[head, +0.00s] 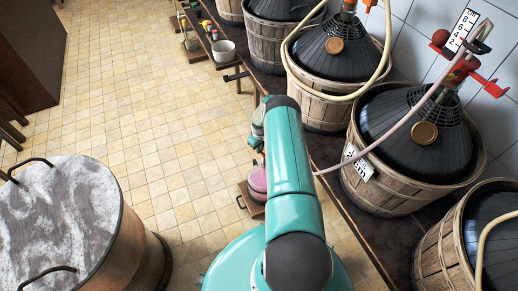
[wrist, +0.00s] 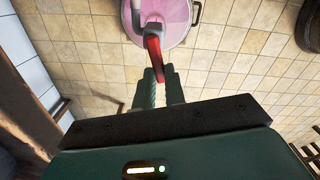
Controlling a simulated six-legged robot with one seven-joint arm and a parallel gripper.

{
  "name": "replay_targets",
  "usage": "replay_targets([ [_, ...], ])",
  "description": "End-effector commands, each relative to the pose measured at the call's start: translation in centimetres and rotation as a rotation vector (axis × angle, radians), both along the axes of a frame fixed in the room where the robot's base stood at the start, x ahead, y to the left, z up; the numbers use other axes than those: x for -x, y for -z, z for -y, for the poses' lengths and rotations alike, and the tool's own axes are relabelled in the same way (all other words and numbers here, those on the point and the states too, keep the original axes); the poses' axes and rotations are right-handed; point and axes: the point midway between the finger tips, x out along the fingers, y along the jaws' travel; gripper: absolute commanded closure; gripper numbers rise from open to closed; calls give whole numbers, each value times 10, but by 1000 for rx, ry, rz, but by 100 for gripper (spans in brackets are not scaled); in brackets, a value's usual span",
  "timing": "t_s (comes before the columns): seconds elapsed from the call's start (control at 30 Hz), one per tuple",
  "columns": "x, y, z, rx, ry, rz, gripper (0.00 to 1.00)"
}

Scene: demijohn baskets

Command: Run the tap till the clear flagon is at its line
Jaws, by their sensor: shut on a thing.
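The clear flagon (head: 258,178) stands low beside the bench in the head view, partly behind my arm, with pink liquid or froth in it. In the wrist view the flagon (wrist: 178,14) is at the top, seen from above, pink inside. Its line and exact level cannot be made out. The tap's red lever (wrist: 154,48) and grey body (wrist: 148,12) lie over the flagon. My gripper (wrist: 160,72) is shut on the red lever. In the head view my arm hides most of the tap.
Demijohns in wooden baskets (head: 400,150) line the dark bench along the tiled wall. A pale hose (head: 375,143) runs down behind my arm. A lidded barrel (head: 75,215) is at left; the tiled floor between is clear.

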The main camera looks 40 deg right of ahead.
Motion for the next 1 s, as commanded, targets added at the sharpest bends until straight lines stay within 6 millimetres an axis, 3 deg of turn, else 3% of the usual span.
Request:
replay_targets([
  [0.23,1,0,10,1,277,0,100],
  [0.57,1,0,11,0,320,0,100],
  [0.6,2,0,11,0,320,0,86],
  [0.7,2,0,11,0,319,0,67],
  [1.0,2,-1,11,0,317,0,65],
])
